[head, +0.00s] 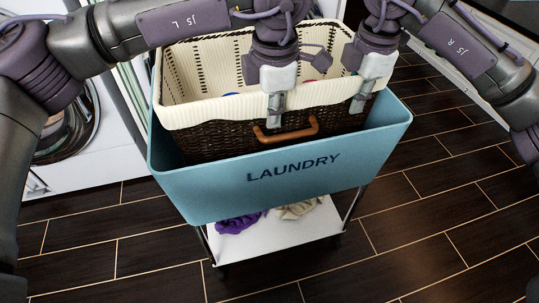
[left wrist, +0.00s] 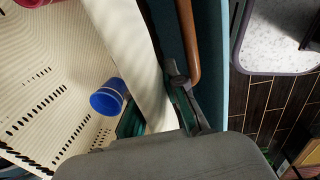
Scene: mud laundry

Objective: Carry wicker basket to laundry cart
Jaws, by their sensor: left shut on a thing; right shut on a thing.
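The wicker basket (head: 215,138) is dark brown with a cream liner and a tan front handle (head: 286,130). It sits at least partly inside the blue laundry cart (head: 210,190), its upper part standing above the cart's front rim. I cannot tell whether its base rests on the cart's bottom. My left gripper (head: 273,114) is shut on the basket's front rim, near the handle. My right gripper (head: 358,103) is shut on the same rim farther right. In the left wrist view, the cream liner (left wrist: 132,55) and a blue cup (left wrist: 108,97) inside the basket show.
The cart's white lower shelf (head: 275,238) holds a purple cloth (head: 238,223) and a beige cloth (head: 298,209). A white front-loading washer (head: 85,178) stands at the left. White cabinets (head: 475,70) stand at the upper right. The dark tiled floor (head: 420,240) is clear at the front and right.

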